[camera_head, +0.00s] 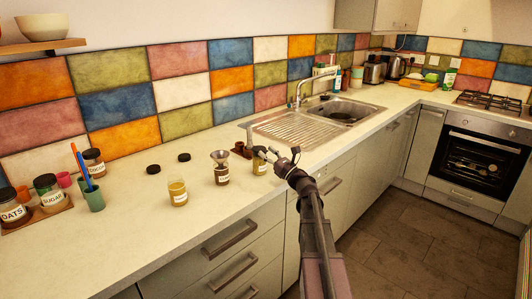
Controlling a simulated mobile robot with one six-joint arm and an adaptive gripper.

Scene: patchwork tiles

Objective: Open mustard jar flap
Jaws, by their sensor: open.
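My gripper (268,154) is open at the end of my arm, above the counter's front part. A small jar with yellowish-olive contents and a pale label (260,167) stands upright just below and behind the fingers. Its top is partly hidden by the gripper, so I cannot tell how its flap stands or whether the fingers touch it. A second jar with yellow contents (178,192) stands farther left, with a pale label. The labels are too small to read, so I cannot tell for sure which is the mustard jar.
A brown jar holding a funnel (220,168) stands between the two jars. Two black lids (184,157) lie behind. A green cup with utensils (91,193) and labelled jars (48,190) are at left. The sink (335,112) is behind right. Counter (140,235) is clear in front.

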